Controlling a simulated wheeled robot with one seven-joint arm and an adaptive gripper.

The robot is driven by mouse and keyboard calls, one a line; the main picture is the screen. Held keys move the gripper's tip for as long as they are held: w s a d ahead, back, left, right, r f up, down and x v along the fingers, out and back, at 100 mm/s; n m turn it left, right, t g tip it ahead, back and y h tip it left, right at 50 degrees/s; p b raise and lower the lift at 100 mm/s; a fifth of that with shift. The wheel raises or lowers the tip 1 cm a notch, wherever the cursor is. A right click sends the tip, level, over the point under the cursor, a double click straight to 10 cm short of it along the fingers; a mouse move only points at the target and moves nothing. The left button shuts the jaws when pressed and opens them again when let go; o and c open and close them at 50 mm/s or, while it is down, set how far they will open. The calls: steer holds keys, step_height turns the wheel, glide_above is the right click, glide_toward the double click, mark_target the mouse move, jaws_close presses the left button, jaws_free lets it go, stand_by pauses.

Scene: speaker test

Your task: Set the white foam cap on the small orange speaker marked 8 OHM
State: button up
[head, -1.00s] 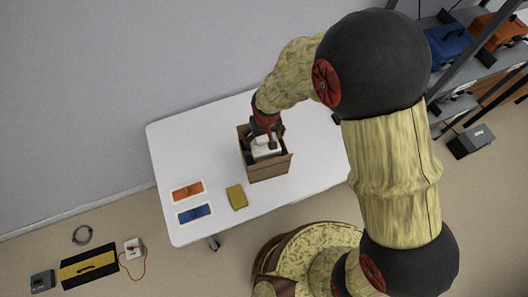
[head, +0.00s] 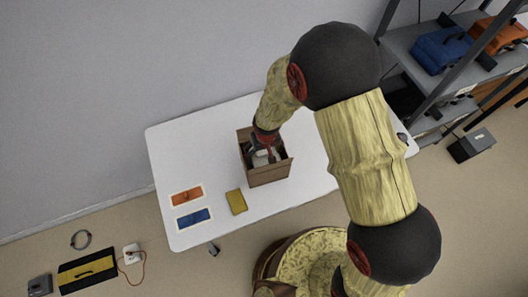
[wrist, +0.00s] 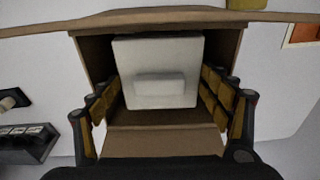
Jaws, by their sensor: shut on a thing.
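The white foam cap (wrist: 158,60) is a squared block with a raised bar on its face. My gripper (wrist: 162,88) has its two fingers on either side of the cap and is shut on it. Cap and fingertips are inside an open cardboard box (wrist: 160,143). In the head view the box (head: 270,175) stands on the white table, with the cap (head: 262,159) low in its opening under my gripper (head: 264,148). I see no speaker marked 8 OHM; what lies beneath the cap is hidden. I cannot tell whether the cap touches anything below.
An orange panel (head: 186,196) and a blue panel (head: 194,217), both white-bordered, lie at the table's left, near a yellow pad (head: 236,201). The box walls stand close around my fingers. A shelf (head: 410,45) stands at right.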

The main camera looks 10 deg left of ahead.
mark_target(265, 158)
steer(key=shift+f+b, duration=0.35)
steer(key=shift+f, duration=0.15)
steer(key=o, duration=0.7)
steer(key=shift+o, duration=0.6)
steer(key=shift+r+p, duration=0.5)
steer(key=shift+r, duration=0.15)
step_height(265, 158, up, 12)
steer(key=s+p, duration=0.1)
steer(key=shift+s+d, duration=0.15)
steer(key=shift+d, duration=0.2)
